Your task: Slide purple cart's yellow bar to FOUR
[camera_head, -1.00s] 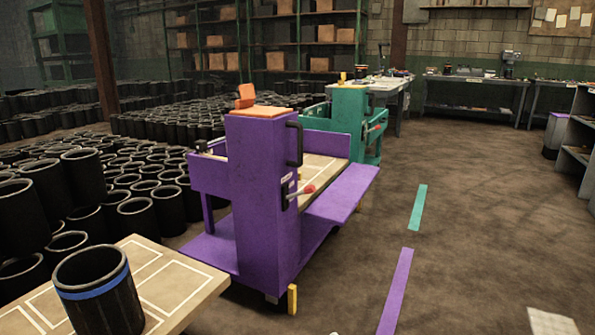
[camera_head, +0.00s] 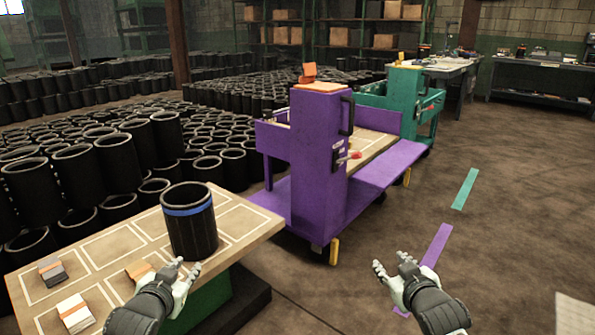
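The purple cart (camera_head: 318,170) stands in the middle of the head view, with a tall post, a lower deck and a side shelf. A small lever with a red knob (camera_head: 355,155) and a dark handle (camera_head: 347,114) are on its post. A short yellow upright piece (camera_head: 334,251) shows at its lower front corner; I cannot tell whether this is the yellow bar. No readable FOUR mark shows. My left gripper (camera_head: 186,267) is open and empty over the near table's edge. My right gripper (camera_head: 392,262) is open and empty, in front of the cart and apart from it.
The near table (camera_head: 232,262) holds a black sleeve with a blue band (camera_head: 190,222) and small blocks (camera_head: 74,312). Many black sleeves (camera_head: 80,170) fill the left floor. A teal cart (camera_head: 402,100) stands behind the purple one. The right floor is open, with purple and teal stripes.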

